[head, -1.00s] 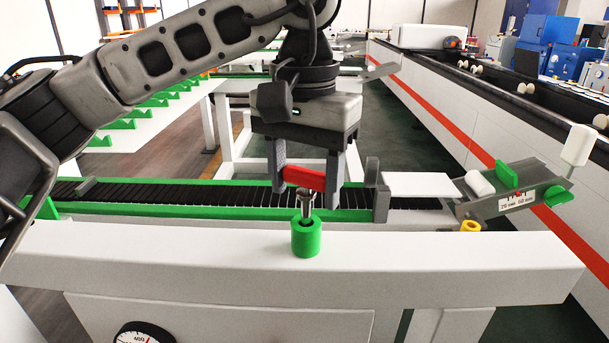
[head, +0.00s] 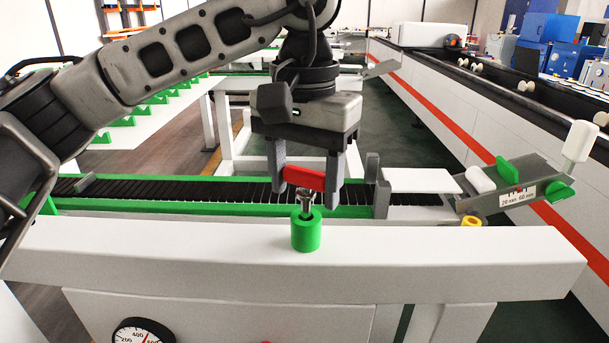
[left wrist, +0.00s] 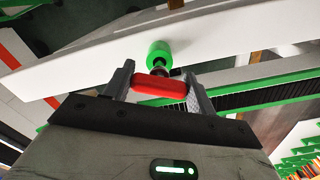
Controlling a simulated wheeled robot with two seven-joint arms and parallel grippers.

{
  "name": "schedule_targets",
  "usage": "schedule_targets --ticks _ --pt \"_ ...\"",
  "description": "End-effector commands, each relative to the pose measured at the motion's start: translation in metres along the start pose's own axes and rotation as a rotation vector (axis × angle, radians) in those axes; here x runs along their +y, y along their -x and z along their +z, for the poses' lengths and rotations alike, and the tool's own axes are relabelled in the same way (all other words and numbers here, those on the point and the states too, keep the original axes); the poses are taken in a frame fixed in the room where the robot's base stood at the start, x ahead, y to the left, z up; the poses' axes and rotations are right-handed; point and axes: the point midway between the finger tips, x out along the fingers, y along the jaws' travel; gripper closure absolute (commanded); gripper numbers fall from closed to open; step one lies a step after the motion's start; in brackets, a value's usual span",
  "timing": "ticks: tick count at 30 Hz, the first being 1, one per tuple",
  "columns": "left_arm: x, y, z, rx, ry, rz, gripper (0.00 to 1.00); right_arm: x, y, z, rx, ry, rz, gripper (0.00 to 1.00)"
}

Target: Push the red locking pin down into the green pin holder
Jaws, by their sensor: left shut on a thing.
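The red locking pin has a red cross handle (head: 304,178) and a metal shaft (head: 305,203) pointing down. My left gripper (head: 306,198) is shut on the red handle, with one finger at each end. The green pin holder (head: 306,233) is an upright cylinder on the white beam. The shaft's lower end is at the holder's top opening; how deep it sits is hidden. The handle stays a little above the holder. In the left wrist view the red handle (left wrist: 160,86) lies between the fingers, close to the green holder (left wrist: 160,53). My right gripper is not in view.
The white beam (head: 180,255) runs across the front, clear on both sides of the holder. Behind it lies a green-edged black roller track (head: 150,191). A grey tilted plate with green knobs (head: 515,185) stands at the right. A dial (head: 143,333) is below.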

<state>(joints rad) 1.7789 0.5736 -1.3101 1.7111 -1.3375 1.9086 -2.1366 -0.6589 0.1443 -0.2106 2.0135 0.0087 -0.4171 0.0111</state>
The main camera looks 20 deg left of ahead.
Motion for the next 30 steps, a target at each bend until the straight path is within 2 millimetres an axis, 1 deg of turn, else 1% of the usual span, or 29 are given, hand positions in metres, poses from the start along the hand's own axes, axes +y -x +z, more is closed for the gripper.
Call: schedule_targets --ticks 30 --pt "0.000 -0.013 0.000 0.001 0.000 0.000 0.68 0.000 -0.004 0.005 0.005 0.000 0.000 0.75"
